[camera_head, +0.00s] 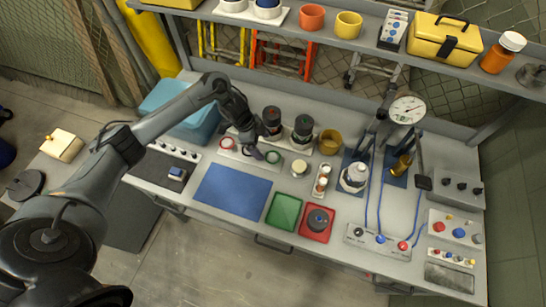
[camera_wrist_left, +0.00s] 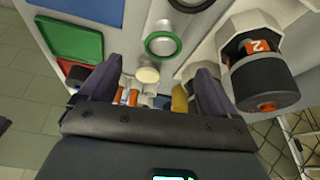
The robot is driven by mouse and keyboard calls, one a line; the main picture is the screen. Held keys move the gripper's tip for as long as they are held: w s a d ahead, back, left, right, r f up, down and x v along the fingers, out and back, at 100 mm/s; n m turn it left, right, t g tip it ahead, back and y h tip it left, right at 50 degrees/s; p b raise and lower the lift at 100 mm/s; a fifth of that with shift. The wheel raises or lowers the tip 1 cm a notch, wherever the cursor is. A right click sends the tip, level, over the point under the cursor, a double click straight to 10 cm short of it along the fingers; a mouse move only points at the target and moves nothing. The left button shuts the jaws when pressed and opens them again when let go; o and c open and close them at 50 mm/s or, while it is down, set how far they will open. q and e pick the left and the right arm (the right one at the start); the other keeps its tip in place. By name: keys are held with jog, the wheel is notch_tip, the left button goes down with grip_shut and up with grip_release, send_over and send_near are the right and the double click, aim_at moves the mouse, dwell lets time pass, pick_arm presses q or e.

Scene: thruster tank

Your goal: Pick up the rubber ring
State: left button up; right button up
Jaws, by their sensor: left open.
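A green ring (camera_head: 273,162) and a red ring (camera_head: 226,143) sit on a pale holder at the back of the bench. I cannot tell which is the rubber ring, or whether another dark ring lies elsewhere. My left gripper (camera_head: 262,146) is above the bench beside the green ring, and its arm hides part of the holder. In the left wrist view the gripper (camera_wrist_left: 157,84) is open and its jaws are empty. There the green ring (camera_wrist_left: 147,44) lies around a grey centre, beyond the fingertips. My right gripper is not in view.
Two dark canisters (camera_head: 303,128) stand behind the gripper; one shows large in the left wrist view (camera_wrist_left: 270,88). A mustard cup (camera_head: 329,141) and a cream round piece (camera_head: 299,168) are close. In front lie a blue mat (camera_head: 233,191), a green tray (camera_head: 284,211) and a red tray (camera_head: 304,232).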

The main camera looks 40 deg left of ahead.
aim_at(273, 157)
pick_arm(q)
jog(key=shift+w+x, duration=0.15)
jog(key=shift+x, duration=1.65)
jog(key=shift+w+x, duration=0.1)
jog(key=shift+x, duration=1.7)
jog(key=c, duration=1.1)
